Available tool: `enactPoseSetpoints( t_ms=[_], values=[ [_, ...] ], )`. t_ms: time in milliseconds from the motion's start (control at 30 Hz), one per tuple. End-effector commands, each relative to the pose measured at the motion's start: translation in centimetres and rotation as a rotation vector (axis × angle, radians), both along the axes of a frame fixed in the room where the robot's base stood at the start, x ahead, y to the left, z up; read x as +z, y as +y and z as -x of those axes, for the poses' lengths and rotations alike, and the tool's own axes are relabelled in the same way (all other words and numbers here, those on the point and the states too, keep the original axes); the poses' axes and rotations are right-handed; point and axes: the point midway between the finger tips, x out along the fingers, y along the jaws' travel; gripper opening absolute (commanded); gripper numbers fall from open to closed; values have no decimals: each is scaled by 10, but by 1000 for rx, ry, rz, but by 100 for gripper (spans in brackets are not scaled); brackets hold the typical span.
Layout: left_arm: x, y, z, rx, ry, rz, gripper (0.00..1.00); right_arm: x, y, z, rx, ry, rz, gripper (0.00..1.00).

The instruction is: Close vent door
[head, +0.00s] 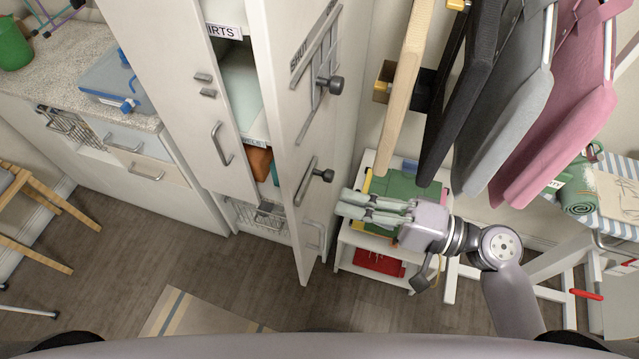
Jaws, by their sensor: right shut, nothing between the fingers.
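A tall white cabinet stands in the middle of the head view. Its right-hand door (285,130) stands ajar, with shelves showing in the gap. This door carries a "SHUT" label, a slotted metal frame (317,75) with a dark knob (334,85), and a lower dark knob (326,175). I cannot tell which part is the vent door. My right gripper (347,205) is to the right of the door's lower part, its pale fingers together and pointing left, apart from the knobs. Nothing is held. My left gripper is not in view.
A white shelf unit (352,238) with folded items stands beneath my right gripper. Grey and pink garments (560,120) and wooden and dark panels hang at upper right. A counter (60,55) with a blue case stands left. Wooden floor (110,220) is partly clear in front.

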Motion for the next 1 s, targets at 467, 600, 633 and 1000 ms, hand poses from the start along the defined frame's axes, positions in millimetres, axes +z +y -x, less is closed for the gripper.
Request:
enactPoseSetpoints(
  t_ms=[467,600,633,1000],
  values=[
    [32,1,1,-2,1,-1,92,0,54,-19,-2,0,1,0],
    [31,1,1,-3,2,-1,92,-1,54,-19,-2,1,2,0],
    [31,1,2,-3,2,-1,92,-1,54,-19,-2,1,2,0],
    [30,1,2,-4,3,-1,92,-1,60,-27,-21,-1,1,0]
  ],
)
